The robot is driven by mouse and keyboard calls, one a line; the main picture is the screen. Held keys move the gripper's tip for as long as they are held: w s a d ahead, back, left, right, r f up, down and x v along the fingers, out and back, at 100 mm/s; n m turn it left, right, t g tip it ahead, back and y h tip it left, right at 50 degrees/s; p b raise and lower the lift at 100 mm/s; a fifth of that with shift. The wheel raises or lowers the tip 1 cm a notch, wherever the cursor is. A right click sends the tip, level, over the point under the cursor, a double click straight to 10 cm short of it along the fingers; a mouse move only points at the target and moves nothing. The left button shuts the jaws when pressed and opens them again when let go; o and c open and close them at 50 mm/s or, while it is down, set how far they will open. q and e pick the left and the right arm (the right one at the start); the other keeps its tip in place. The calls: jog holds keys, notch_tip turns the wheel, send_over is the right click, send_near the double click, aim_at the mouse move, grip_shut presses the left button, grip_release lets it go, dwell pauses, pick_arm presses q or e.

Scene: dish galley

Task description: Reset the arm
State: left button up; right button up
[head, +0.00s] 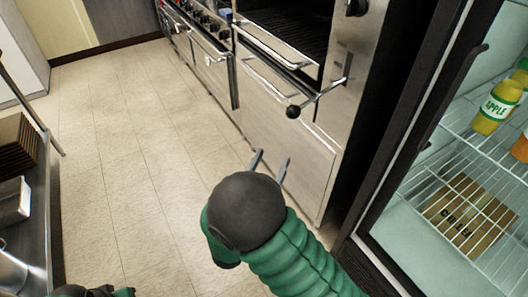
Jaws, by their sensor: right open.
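My right arm comes in from the lower right with a green ribbed sleeve and a dark rounded wrist. My right gripper (270,165) shows two thin grey fingers spread apart with nothing between them. It is in front of the lower steel panel of the oven, over the floor as seen from here; I cannot tell if it touches the panel. Only a small green and black piece of my left arm shows at the bottom left edge. My left gripper is not visible.
An oven (285,125) with a ball-ended handle stands ahead. A metal counter (38,240) is at the left. Tiled floor (125,150) lies clear between.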

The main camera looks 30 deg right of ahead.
jog(key=shift+w, duration=0.1)
jog(key=w+a+f+n+g+y, duration=0.25)
jog(key=a+f+n+y, duration=0.3)
jog(key=f+y, duration=0.7)
jog(key=s+n+g+y, duration=0.4)
jog(key=s+g, duration=0.4)
jog(key=s, duration=0.9)
jog(key=w+p+v, duration=0.1)
jog(key=p+v, duration=0.7)
jog(key=p, duration=0.1)
jog(key=w+p+v, duration=0.2)
jog(key=p+v, duration=0.6)
jog(key=p, duration=0.1)
jog(key=shift+w+r+p, duration=0.3)
jog(key=shift+r, duration=0.25)
